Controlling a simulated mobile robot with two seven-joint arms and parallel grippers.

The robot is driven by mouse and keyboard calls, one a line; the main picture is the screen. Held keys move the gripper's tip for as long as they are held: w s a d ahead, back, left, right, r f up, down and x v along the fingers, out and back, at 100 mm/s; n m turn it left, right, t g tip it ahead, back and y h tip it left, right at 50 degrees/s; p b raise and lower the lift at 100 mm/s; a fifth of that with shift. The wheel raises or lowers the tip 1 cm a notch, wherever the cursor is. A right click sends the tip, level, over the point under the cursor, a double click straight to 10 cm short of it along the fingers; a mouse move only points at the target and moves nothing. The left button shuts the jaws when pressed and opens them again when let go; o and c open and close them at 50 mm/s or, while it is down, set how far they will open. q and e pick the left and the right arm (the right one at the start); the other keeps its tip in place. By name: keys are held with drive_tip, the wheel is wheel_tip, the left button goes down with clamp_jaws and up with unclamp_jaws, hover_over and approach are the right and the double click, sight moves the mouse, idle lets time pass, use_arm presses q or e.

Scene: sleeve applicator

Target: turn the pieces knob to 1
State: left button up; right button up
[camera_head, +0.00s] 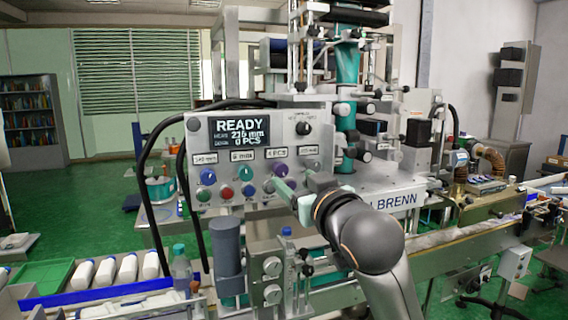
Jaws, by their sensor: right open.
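The control panel (268,134) faces me, with a dark display (241,131) reading READY, 215 mm and 0 PCS. A small label (276,154) appears to read 4 PCS. Below it is the purple pieces knob (280,169). I cannot make out its pointer. My right gripper (290,184) is open and empty at the panel's lower right, its fingers pointing at the panel. One pale green finger ends just below the purple knob; I cannot tell whether it touches anything. The gripper hides part of the panel's lower right. My left gripper is not in view.
A blue knob (208,176) and a teal knob (246,173) sit left of the purple one, with small buttons below. A black selector (303,128) sits at upper right. White bottles (127,268) line the conveyor at left.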

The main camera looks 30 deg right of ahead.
sight(282, 171)
drive_tip(key=p+x, duration=0.1)
drive_tip(key=x, duration=0.5)
drive_tip(key=shift+w, duration=0.4)
clamp_jaws()
